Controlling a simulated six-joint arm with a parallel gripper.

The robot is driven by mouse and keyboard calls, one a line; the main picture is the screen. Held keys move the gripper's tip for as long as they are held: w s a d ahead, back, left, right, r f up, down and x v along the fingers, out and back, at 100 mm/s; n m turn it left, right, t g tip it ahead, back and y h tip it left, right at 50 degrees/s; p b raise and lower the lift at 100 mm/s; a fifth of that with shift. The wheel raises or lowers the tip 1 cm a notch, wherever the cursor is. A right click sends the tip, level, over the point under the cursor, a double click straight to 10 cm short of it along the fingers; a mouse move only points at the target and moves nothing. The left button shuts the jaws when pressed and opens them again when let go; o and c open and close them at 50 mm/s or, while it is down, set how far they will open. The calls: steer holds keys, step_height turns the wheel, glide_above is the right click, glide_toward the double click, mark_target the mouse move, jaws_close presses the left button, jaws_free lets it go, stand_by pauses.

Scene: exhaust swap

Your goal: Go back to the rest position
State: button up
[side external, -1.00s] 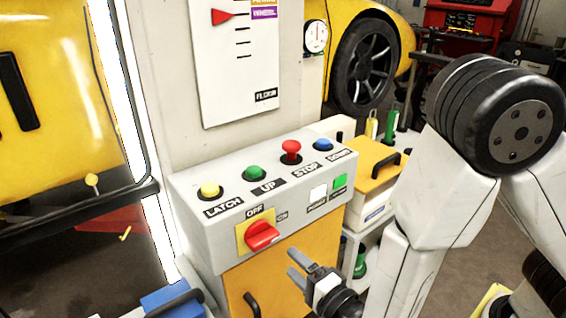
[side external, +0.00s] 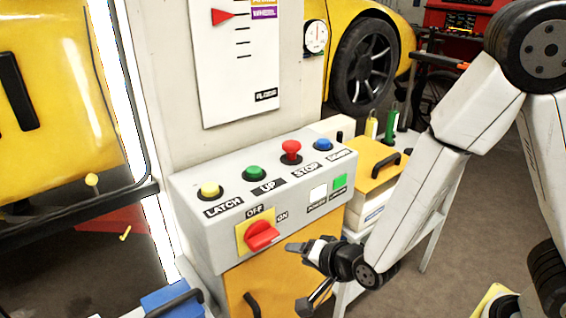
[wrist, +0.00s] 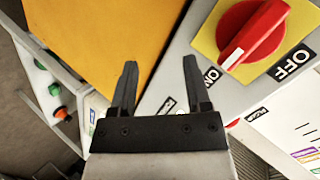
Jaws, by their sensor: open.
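My gripper (side external: 293,247) is open and empty, just right of the red rotary switch (side external: 262,235) on the grey control box (side external: 205,235), apart from it as far as I can tell. In the wrist view both fingers (wrist: 160,63) are spread with nothing between them. There the red switch (wrist: 255,30) on its yellow plate lies to the upper right of the fingers, its white mark pointing toward ON. My forearm slants up to the right in the side view.
The box top carries yellow (side external: 209,190), green (side external: 254,173), red (side external: 291,150) and blue (side external: 323,145) buttons. An orange cabinet front (side external: 275,285) is below. A yellow-topped case (side external: 370,165) stands behind. Open floor (side external: 450,255) lies to the right.

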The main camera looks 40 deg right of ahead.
steer(key=s+d+r+n+g, duration=0.1)
steer(key=s+d+n+g, duration=0.3)
steer(key=d, duration=0.3)
steer(key=s+d+r+n+g+h, duration=0.1)
steer(key=s+d+n+g, duration=0.3)
steer(key=d+n, duration=0.3)
steer(key=shift+d+r+g, duration=0.2)
steer(key=shift+d+g, duration=0.1)
steer(key=shift+g, duration=0.1)
stand_by(0.4)
